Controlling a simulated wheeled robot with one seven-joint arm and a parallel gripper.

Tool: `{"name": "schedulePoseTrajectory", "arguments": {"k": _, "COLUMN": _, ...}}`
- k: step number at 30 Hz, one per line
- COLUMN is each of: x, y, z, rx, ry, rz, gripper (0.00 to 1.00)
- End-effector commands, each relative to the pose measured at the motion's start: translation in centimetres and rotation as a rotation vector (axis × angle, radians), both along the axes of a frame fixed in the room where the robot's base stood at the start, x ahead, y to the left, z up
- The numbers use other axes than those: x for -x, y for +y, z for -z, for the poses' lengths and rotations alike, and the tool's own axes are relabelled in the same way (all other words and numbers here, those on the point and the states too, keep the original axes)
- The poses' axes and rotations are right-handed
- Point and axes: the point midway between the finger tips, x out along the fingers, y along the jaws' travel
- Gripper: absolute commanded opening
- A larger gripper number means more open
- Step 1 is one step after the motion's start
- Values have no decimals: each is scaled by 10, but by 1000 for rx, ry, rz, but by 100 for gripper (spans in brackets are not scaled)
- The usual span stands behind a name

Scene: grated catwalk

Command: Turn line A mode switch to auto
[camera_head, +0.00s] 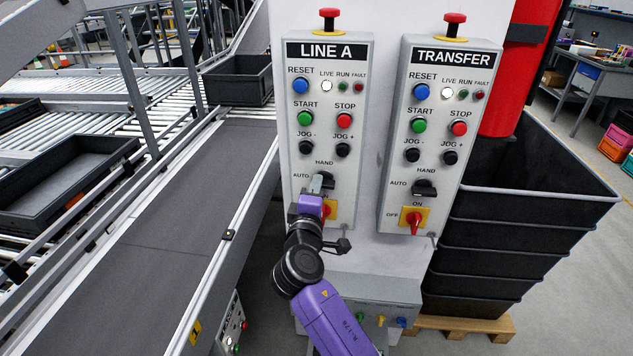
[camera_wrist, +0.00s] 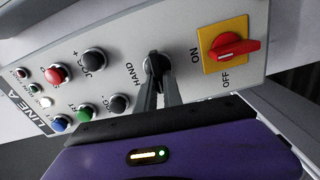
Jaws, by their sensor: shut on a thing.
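The LINE A panel (camera_head: 361,130) is a grey box with a black mode switch (camera_head: 326,178) below its jog buttons, between the HAND and AUTO labels. My gripper (camera_head: 316,185) is at this switch. In the wrist view, the two fingers of my gripper (camera_wrist: 158,78) are shut on the black mode switch knob (camera_wrist: 158,62) near the HAND label. The fingers cover much of the knob, and I cannot tell exactly which way it points. The AUTO label is readable left of the switch in the head view.
A red rotary switch on a yellow plate (camera_wrist: 222,45) sits close beside the mode switch. The similar TRANSFER panel (camera_head: 437,130) stands to the right. A conveyor (camera_head: 190,190) runs on the left. Stacked black crates (camera_head: 520,225) stand at the right.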

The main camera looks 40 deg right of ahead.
Motion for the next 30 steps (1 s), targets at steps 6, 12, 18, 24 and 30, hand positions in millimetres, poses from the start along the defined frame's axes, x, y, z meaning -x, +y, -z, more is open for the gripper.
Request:
{"name": "schedulePoseTrajectory", "arguments": {"k": 6, "x": 0, "y": 1, "z": 1, "rx": 44, "ry": 57, "rz": -3, "gripper": 0}}
{"name": "schedulePoseTrajectory", "arguments": {"k": 12, "x": 0, "y": 1, "z": 2, "rx": 58, "ry": 75, "rz": -3, "gripper": 0}}
{"name": "schedulePoseTrajectory", "arguments": {"k": 18, "x": 0, "y": 2, "z": 3, "rx": 60, "ry": 78, "rz": -3, "gripper": 0}}
{"name": "schedulePoseTrajectory", "arguments": {"k": 24, "x": 0, "y": 2, "z": 3, "rx": 60, "ry": 78, "rz": -3, "gripper": 19}}
{"name": "schedulePoseTrajectory", "arguments": {"k": 30, "x": 0, "y": 1, "z": 2, "rx": 58, "ry": 76, "rz": -2, "gripper": 33}}
